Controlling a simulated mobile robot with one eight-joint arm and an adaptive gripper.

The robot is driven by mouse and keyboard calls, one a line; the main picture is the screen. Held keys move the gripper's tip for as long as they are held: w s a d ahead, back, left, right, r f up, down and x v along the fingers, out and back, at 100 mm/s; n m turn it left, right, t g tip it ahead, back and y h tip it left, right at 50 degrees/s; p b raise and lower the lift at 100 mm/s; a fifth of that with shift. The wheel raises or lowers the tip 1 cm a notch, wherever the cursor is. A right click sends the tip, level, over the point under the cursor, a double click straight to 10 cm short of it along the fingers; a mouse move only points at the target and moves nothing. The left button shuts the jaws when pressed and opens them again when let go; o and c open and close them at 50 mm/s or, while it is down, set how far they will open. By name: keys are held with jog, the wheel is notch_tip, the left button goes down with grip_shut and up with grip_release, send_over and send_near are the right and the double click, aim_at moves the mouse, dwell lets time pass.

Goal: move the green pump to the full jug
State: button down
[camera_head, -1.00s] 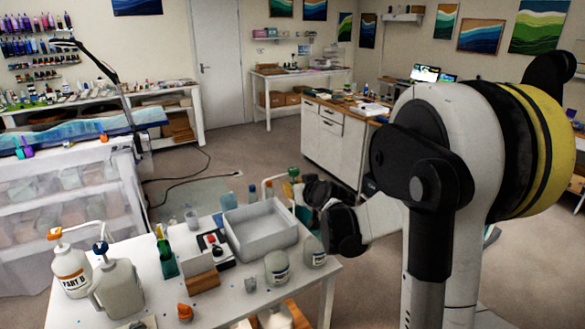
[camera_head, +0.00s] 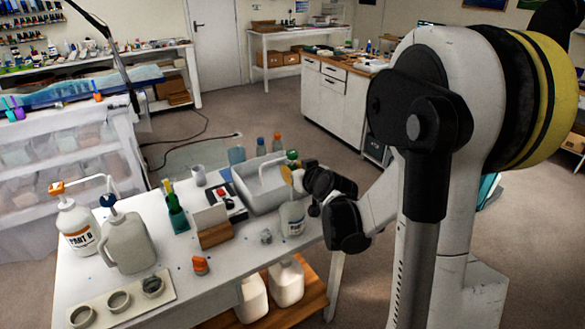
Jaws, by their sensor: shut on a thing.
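The green pump (camera_head: 292,156) shows as a green top above the tray's right end, with a pale part below it partly covered by my fingers. My gripper (camera_head: 306,180) is shut on it, though the exact grip is small and partly hidden. A white labelled jug (camera_head: 293,219) stands upright on the table, below and in front of the pump in the picture. I cannot tell its fill level, or whether the pump touches it. A second jug beside it is mostly hidden by my gripper.
A grey tray (camera_head: 246,196) lies behind the jug. Two pump jugs, Part B (camera_head: 77,230) and a grey one (camera_head: 128,243), stand further left. White jugs (camera_head: 287,284) sit on the lower shelf.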

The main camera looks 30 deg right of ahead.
jog(key=shift+f+b, duration=2.6)
jog(key=shift+f, duration=0.5)
jog(key=shift+f, duration=0.1)
jog(key=shift+f+b, duration=0.8)
jog(key=shift+b, duration=0.2)
jog(key=shift+f, duration=0.1)
jog(key=shift+f+b, duration=0.35)
jog(key=shift+b, duration=0.15)
jog(key=c, duration=1.2)
grip_release()
